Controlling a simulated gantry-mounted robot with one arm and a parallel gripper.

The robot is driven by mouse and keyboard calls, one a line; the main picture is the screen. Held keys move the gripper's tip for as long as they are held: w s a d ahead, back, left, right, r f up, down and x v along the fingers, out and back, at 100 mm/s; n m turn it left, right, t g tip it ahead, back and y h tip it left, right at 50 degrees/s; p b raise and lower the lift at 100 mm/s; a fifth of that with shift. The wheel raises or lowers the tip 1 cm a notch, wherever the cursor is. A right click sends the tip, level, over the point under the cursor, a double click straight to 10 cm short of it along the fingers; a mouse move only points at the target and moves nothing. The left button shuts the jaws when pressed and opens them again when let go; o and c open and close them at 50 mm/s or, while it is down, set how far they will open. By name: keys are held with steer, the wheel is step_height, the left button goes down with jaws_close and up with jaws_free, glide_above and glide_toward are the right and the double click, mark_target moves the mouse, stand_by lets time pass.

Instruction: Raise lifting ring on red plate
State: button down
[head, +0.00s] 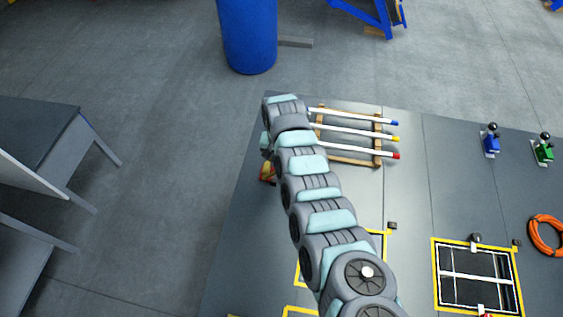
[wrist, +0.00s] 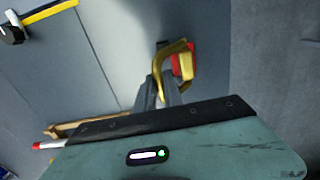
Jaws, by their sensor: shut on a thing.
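The red plate (wrist: 177,66) shows in the wrist view just beyond my fingertips, on the grey chassis surface. A gold-yellow lifting ring (wrist: 174,49) stands up from it, tilted in the picture. My gripper (wrist: 159,84) is shut on the ring, its grey fingers at the ring's left side. The fingers hide part of the ring and plate. In the head view, a small patch of the red plate (head: 265,179) shows at the left edge of the chassis, beside my arm. My gripper is hidden behind my arm there.
A wooden rack with white rods (head: 352,131) lies close to the right of my arm. A yellow-framed opening (head: 437,273), an orange coil (head: 545,234) and blue (head: 491,143) and green (head: 543,151) levers are farther right.

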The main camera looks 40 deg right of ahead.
steer(key=shift+w+a+r, duration=0.6)
steer(key=shift+w+a, duration=0.2)
steer(key=shift+w, duration=0.1)
steer(key=w+a+b, duration=0.2)
steer(key=shift+w+r+b, duration=0.2)
steer(key=shift+b, duration=0.2)
steer(key=shift+w+a+f+b, duration=0.1)
steer(key=shift+w+a+b, duration=0.1)
steer(key=shift+w+b, duration=0.25)
steer(key=c, duration=1.3)
jaws_free()
steer(key=shift+s, duration=0.1)
